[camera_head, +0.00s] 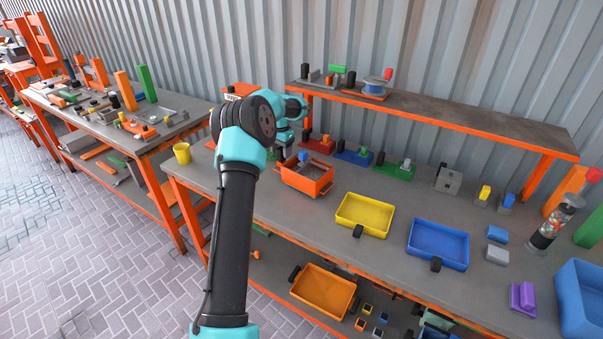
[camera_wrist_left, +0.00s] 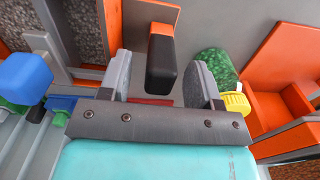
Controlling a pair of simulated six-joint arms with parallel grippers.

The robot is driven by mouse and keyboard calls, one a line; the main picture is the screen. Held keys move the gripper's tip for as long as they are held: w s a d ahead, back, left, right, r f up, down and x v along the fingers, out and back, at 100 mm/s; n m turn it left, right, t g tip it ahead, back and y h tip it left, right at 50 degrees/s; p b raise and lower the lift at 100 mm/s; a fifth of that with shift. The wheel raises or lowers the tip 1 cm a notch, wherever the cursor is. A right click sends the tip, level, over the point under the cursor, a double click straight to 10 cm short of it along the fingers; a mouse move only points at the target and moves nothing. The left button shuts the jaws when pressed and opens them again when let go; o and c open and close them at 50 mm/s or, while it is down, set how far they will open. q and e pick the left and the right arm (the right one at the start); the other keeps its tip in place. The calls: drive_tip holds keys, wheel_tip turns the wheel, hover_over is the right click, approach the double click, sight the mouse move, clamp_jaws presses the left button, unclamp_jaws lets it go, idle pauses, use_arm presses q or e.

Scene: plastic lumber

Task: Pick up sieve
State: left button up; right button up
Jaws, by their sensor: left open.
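My left gripper (camera_head: 284,138) is over the back left of the near workbench, partly hidden by its own arm. In the left wrist view its two grey fingers (camera_wrist_left: 160,85) are open, with a black-ended orange handle (camera_wrist_left: 161,60) between them; I cannot tell whether they touch it. No thing is clearly recognizable as the sieve. An orange open box (camera_head: 308,181) stands on the bench just in front of the gripper and may be it; whether the handle belongs to it cannot be told. My right gripper is not in view.
A yellow tray (camera_head: 363,216) and a blue tray (camera_head: 438,245) with black handles sit to the right. Red, blue and green blocks with knobs line the back, below a raised shelf (camera_head: 440,112). A yellow cup (camera_head: 182,153) stands at the left bench corner.

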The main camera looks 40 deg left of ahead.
use_arm(q)
drive_tip(key=shift+f, duration=1.2)
drive_tip(key=shift+c, duration=0.4)
clamp_jaws()
